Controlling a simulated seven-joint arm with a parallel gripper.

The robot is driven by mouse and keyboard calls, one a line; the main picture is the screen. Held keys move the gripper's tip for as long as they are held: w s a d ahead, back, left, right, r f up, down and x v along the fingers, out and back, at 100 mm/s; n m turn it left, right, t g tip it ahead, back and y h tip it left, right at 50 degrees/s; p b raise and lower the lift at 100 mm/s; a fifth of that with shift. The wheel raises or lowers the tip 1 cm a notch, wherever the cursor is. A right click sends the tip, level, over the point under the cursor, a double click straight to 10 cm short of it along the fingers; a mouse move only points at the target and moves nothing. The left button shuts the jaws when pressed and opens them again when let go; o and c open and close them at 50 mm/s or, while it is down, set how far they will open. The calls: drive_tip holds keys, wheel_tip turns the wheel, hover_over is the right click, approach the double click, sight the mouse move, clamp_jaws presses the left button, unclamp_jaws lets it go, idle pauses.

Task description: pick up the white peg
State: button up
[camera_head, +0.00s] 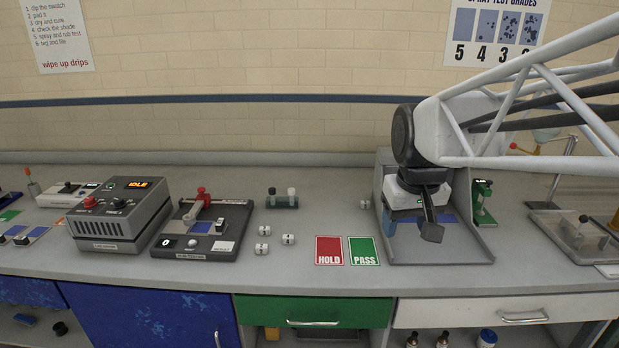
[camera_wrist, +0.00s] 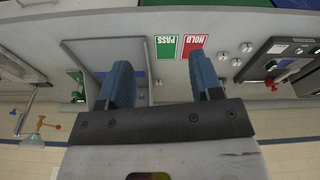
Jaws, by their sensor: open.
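A small white peg (camera_head: 291,191) stands upright in a low dark green rack (camera_head: 283,202) on the counter, left of centre in the head view. A dark peg (camera_head: 271,190) stands beside it in the same rack. My gripper (camera_head: 432,230) is to the right of the rack, in front of the grey open-fronted booth and above its floor. In the wrist view my gripper (camera_wrist: 160,78) shows two blue fingers spread apart with nothing between them. I cannot make out the white peg in the wrist view.
A HOLD card (camera_head: 329,250) and a PASS card (camera_head: 363,251) lie flat between rack and booth (camera_head: 440,250). Several small white cubes (camera_head: 263,248) lie nearby. A device with a red-knobbed lever (camera_head: 203,228) stands left of the rack. The counter around the rack is mostly clear.

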drive_tip(key=w+a+r+n, duration=0.1)
drive_tip(key=w+a, duration=0.1)
drive_tip(key=w, duration=0.6)
drive_tip(key=w+a+n, duration=0.1)
drive_tip(key=w+a, duration=0.2)
drive_tip(key=w, duration=0.4)
drive_tip(key=n+g, duration=0.2)
drive_tip(key=n, duration=0.3)
hover_over(291, 189)
drive_tip(key=f, duration=1.5)
drive_tip(key=shift+s+d+f, duration=0.15)
drive_tip(key=shift+s+f, duration=0.15)
drive_tip(key=shift+f, duration=0.05)
drive_tip(key=shift+w+a+f, duration=0.3)
drive_tip(key=shift+a, duration=0.05)
drive_tip(key=shift+f, duration=0.15)
drive_tip(key=shift+f, duration=1.15)
drive_tip(key=shift+d+f, duration=0.1)
drive_tip(key=shift+f, duration=0.05)
